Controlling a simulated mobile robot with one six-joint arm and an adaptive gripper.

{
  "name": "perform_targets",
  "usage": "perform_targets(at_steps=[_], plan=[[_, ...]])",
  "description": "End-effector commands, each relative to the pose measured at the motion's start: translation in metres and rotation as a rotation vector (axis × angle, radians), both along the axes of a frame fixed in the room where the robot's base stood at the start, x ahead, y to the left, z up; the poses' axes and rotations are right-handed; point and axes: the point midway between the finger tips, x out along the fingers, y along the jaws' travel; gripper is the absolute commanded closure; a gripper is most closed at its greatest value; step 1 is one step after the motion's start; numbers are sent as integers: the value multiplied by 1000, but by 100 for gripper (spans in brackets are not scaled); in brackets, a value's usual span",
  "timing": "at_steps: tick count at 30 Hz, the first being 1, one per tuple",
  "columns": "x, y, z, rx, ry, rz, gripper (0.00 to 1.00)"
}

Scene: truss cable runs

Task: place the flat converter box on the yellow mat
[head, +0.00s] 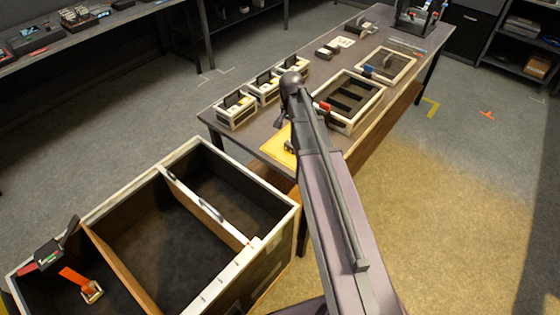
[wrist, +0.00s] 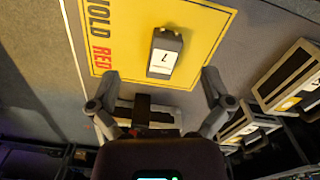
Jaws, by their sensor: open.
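The yellow mat (wrist: 205,40) with dark and red lettering fills the upper middle of the wrist view. In the head view the mat (head: 273,147) shows at the table's near end, partly behind my arm. A flat grey box (wrist: 167,40) with a white label marked 7 lies on the mat, inside its edges; it looks like the converter box. In the head view only a small dark part of it (head: 289,146) shows beside my arm. My gripper (wrist: 159,76) is open, its fingertips apart and just short of the box, with nothing held between them.
Several white-edged units (head: 236,111) stand along the table's left side. An open tray with dark slots (head: 372,111) and a framed panel (head: 409,72) lie on the right. A large divided crate (head: 93,211) stands in front of the table. Floor on the right is clear.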

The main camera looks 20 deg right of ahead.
Motion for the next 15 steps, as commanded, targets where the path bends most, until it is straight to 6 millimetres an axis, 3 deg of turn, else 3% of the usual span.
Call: perform_targets(at_steps=[1,9,15], plan=[[-26,14,0,0,0,68,0],[-116,69,0,-1,1,481,0],[-154,88,0,-1,1,670,0]])
